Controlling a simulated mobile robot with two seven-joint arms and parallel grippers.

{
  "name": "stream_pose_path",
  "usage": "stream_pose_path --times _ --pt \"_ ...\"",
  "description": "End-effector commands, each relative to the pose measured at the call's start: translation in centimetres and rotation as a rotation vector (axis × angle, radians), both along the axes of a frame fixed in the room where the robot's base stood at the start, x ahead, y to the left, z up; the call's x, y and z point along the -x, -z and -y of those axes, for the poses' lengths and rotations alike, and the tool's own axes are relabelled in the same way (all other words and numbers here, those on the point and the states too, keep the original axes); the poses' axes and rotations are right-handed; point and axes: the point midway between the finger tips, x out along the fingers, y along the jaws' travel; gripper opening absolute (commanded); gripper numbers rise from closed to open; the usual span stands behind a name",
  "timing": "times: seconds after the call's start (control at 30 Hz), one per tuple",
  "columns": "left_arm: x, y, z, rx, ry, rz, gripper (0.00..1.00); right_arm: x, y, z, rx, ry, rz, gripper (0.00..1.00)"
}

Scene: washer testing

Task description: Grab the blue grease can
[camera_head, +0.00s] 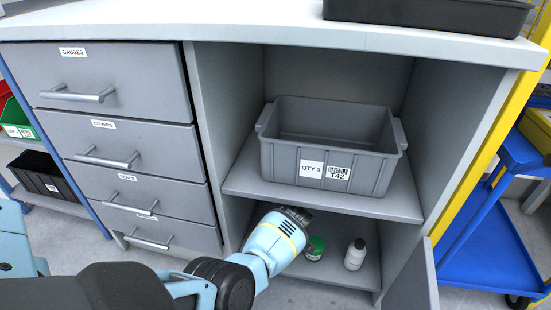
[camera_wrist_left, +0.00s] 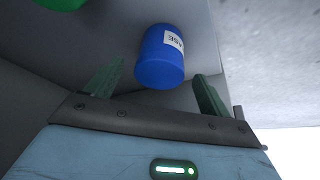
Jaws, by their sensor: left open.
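The blue grease can (camera_wrist_left: 160,57) shows in the left wrist view, with a white label reading "ASE" in part. It is between and just beyond the two dark green fingers of my left gripper (camera_wrist_left: 159,72). The gripper is open, with gaps between the fingers and the can. In the head view, my left gripper (camera_head: 297,215) reaches into the lower compartment of the cabinet, and the blue can is hidden behind it. My right gripper is not in view.
A green-lidded can (camera_head: 315,248) and a white bottle (camera_head: 355,254) stand right of my gripper in the lower compartment. Above is a shelf (camera_head: 240,180) with a grey bin (camera_head: 280,160). An open door (camera_head: 412,285) is at the right; drawers (camera_head: 125,150) are at the left.

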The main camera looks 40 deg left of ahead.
Motion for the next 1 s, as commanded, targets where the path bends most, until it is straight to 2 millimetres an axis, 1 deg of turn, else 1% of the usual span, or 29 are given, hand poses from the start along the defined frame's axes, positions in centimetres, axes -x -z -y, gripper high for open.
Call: stream_pose_path --times 0.03,0.1,0.3,0.67,1.0 --pt "0.0 1.0 -0.3 0.001 -0.001 -0.003 0.81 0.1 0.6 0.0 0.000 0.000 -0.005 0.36" --pt "-0.1 1.8 -0.7 0.001 -0.001 -0.002 0.81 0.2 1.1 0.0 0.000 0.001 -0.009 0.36" --pt "-0.2 3.3 -1.3 0.000 0.000 -0.002 0.81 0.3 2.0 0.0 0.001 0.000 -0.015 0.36" --pt "-0.2 3.6 -1.4 0.000 0.000 0.000 0.81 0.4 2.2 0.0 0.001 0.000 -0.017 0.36" --pt "-0.2 3.6 -1.4 0.000 0.000 -0.001 0.37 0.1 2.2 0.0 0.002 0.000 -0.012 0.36"
